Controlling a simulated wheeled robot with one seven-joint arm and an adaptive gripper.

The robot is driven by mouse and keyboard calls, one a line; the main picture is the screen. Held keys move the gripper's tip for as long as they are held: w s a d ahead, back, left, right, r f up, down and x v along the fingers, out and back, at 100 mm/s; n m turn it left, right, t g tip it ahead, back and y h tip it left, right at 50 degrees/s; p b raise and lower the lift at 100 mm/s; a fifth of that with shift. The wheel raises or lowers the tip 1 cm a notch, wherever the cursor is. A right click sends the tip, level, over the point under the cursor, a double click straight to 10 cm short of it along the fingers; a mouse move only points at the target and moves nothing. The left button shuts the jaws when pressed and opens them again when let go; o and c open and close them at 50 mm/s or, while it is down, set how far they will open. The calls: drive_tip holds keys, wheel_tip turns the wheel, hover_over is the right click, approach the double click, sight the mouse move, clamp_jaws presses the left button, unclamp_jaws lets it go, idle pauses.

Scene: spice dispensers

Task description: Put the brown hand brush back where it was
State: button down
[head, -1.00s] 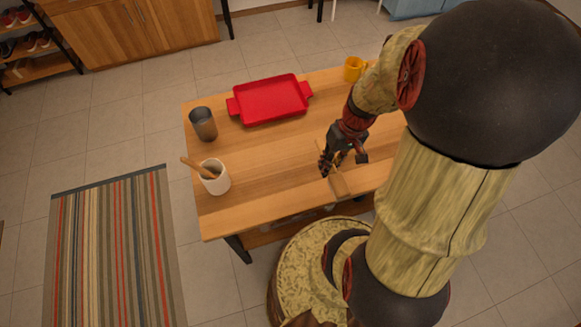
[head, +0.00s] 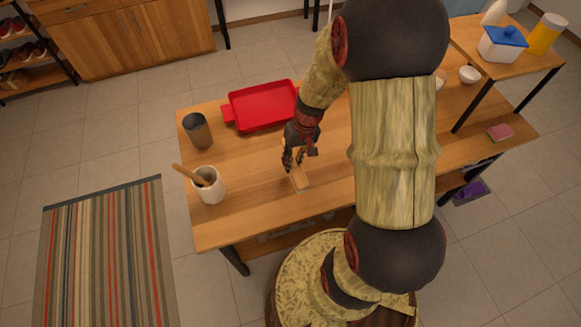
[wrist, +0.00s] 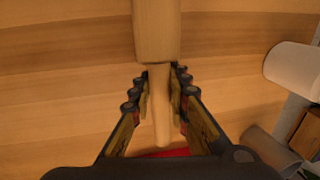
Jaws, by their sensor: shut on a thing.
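The brown hand brush (head: 301,180) is a light wooden block with a narrower handle, seen over the front middle of the wooden table. In the wrist view its wide block (wrist: 157,30) is at the top, and its handle runs down between my fingers. My gripper (head: 292,165) is shut on the handle; its two fingers (wrist: 161,78) lie on either side of it. The brush is close to the tabletop, but I cannot tell if it touches. Its bristles are not visible.
On the table (head: 240,215), a red tray (head: 262,107) lies behind my gripper. A grey metal cup (head: 197,132) and a white crock (head: 210,190) with a wooden utensil stand left. A pink sponge (head: 499,132) lies right, near a raised shelf (head: 470,38) with containers.

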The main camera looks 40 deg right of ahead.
drive_tip(key=shift+w+f, duration=0.25)
drive_tip(key=shift+f, duration=0.1)
drive_tip(key=shift+w+a+f+b, duration=0.15)
drive_tip(key=shift+f+b, duration=0.55)
drive_tip(key=shift+f, duration=0.75)
drive_tip(key=shift+f+b, duration=0.3)
drive_tip(key=shift+f, duration=0.05)
drive_tip(key=c, duration=1.8)
unclamp_jaws()
drive_tip(key=shift+o, duration=0.4)
